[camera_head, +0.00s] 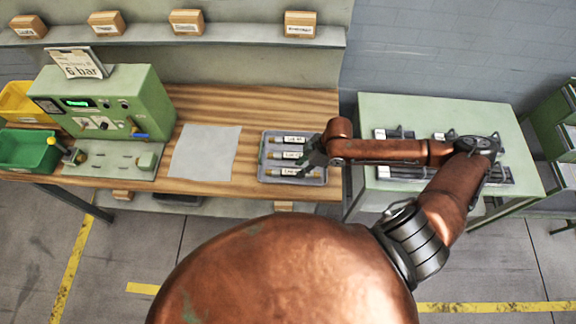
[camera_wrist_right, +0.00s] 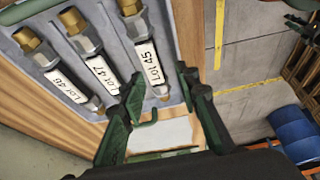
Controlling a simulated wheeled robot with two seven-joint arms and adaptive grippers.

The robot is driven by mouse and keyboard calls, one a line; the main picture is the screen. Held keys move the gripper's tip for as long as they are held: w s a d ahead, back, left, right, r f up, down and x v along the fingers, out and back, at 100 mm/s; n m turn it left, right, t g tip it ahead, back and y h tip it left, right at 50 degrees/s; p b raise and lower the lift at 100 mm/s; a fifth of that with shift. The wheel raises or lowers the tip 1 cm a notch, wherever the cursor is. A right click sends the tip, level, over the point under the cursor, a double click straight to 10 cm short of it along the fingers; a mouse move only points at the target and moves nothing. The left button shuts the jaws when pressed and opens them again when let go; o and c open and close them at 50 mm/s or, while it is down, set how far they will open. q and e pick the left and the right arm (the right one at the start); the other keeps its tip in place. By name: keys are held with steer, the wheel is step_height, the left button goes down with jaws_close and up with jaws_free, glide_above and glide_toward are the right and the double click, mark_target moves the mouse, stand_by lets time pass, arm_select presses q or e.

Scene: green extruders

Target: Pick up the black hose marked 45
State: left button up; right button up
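The hose marked 45 (camera_wrist_right: 148,62) lies in a grey tray (camera_wrist_right: 82,8), with a brass-and-grey end fitting and a white label. In the head view, it appears to be the front piece (camera_head: 288,172) of the row. My right gripper (camera_wrist_right: 160,78) is open; its dark green fingers are apart on either side of the lower end of this hose, and I cannot tell if they touch it. In the head view, my right gripper (camera_head: 313,158) is over the tray's right side. My left gripper is not in view.
Similar pieces marked 47 (camera_wrist_right: 102,72) and 46 (camera_wrist_right: 66,86) lie beside it in the tray. A grey mat (camera_head: 205,152), a green machine (camera_head: 110,105) and green and yellow bins stand left on the wooden bench. A green cabinet (camera_head: 440,110) stands right.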

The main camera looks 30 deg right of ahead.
mark_target(294, 172)
steer(key=shift+w+d+r, duration=0.15)
steer(key=shift+w+d, duration=0.2)
steer(key=shift+d, duration=0.2)
steer(key=shift+w, duration=0.15)
steer(key=x, duration=0.2)
steer(key=shift+a+f, duration=0.1)
steer(key=shift+f, duration=0.3)
steer(key=x, duration=0.3)
steer(key=shift+w+a+f+p, duration=0.15)
steer(key=shift+f+p, duration=0.1)
steer(key=shift+p, duration=0.05)
steer(key=shift+w+f, duration=0.1)
steer(key=shift+f, duration=0.3)
steer(key=shift+a+f, duration=0.1)
steer(key=shift+f, duration=0.05)
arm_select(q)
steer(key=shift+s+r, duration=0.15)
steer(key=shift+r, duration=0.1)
arm_select(e)
jaws_close()
